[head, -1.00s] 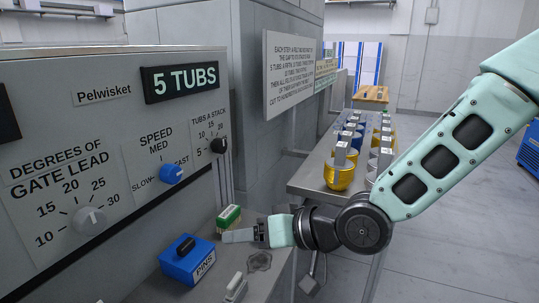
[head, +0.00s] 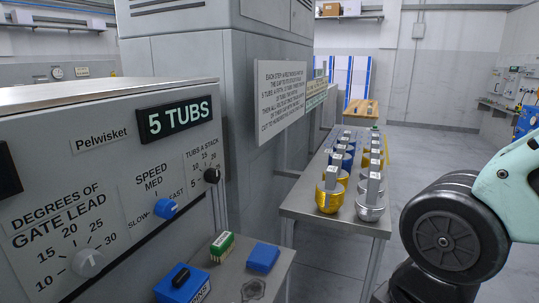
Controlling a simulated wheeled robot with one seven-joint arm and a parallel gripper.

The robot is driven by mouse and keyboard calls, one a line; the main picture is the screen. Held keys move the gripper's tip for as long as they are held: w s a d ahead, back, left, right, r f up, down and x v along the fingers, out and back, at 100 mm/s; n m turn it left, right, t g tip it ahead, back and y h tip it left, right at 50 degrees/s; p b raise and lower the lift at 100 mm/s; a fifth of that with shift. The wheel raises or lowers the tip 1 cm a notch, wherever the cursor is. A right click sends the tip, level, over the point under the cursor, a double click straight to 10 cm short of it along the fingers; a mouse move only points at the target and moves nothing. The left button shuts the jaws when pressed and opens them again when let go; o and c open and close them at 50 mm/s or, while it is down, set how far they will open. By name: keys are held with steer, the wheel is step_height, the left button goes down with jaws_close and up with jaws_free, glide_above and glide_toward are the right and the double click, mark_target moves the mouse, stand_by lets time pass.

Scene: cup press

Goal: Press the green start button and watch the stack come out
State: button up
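The grey Pelwisket machine panel (head: 110,165) fills the left, with a display (head: 178,117) reading "5 TUBS". It has a grey gate lead knob (head: 88,263), a blue speed knob (head: 165,208) and a black tubs-a-stack knob (head: 211,175). No green start button shows clearly. A small green and white box (head: 222,247) lies on the ledge below the panel. My arm enters at the right edge, clear of the panel, and my gripper is out of the picture.
A blue box labelled PINS (head: 182,285) and a blue block (head: 263,258) sit on the ledge (head: 228,282). A grey bench (head: 305,210) holds rows of yellow, blue and silver weight-like pieces. Open floor (head: 440,160) lies right.

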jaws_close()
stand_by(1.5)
